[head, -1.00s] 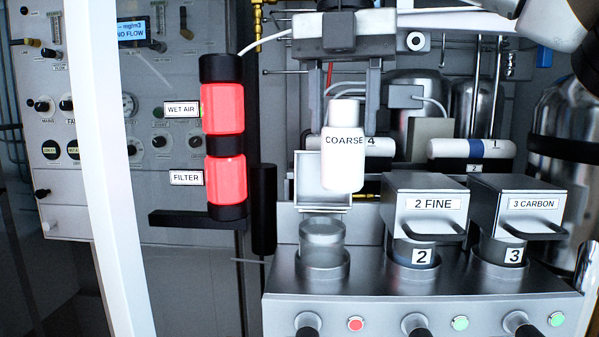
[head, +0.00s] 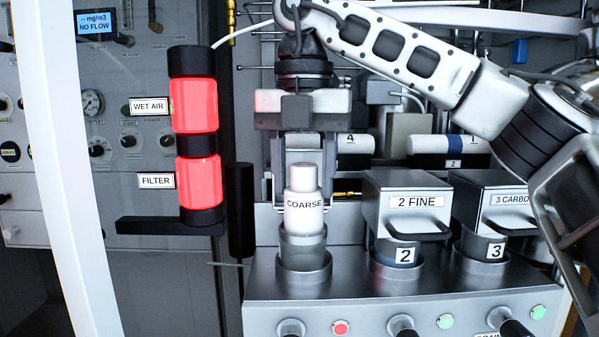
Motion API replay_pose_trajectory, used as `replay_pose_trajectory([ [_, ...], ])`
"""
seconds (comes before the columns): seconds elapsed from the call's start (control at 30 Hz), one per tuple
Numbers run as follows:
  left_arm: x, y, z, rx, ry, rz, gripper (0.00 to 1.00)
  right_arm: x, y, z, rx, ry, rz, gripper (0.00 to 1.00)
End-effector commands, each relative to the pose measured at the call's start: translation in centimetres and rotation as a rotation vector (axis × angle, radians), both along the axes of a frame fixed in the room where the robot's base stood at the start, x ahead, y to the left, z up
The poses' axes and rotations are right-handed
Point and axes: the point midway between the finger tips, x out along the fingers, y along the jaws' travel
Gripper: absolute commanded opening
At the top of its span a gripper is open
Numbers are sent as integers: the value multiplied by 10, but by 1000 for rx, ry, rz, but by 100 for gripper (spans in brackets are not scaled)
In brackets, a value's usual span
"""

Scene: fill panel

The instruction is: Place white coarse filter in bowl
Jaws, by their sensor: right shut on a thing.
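The white coarse filter (head: 304,218), a bottle shape marked COARSE, is upright. My right gripper (head: 303,178) comes from above, with its fingers on either side of the filter's narrow top, and is shut on it. My left gripper is not in view.
The 2 FINE lidded unit (head: 405,203) and the 3 CARBON unit (head: 490,200) stand close on the right. A red-lit column (head: 195,135) and a black ledge (head: 165,226) are on the left. Knobs and buttons (head: 341,327) line the front.

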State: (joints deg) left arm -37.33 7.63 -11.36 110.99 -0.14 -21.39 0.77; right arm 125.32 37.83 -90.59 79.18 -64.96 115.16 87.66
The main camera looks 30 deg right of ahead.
Motion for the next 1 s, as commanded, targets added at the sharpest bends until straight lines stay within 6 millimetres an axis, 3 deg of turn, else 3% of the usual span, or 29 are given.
replay_pose_trajectory([
  [0.47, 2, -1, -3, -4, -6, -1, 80, 0, 1, -12, 0, 0, 2, 21],
  [0.5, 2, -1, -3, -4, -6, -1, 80, 0, 1, -12, 0, 1, 2, 51],
  [0.57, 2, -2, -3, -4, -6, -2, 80, 0, 1, -12, 0, 1, 2, 67],
  [0.87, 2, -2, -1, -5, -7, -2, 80, 0, 1, -10, 0, 0, 2, 67],
  [1.0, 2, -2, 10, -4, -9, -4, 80, 0, 1, 5, -1, -1, 1, 67],
])
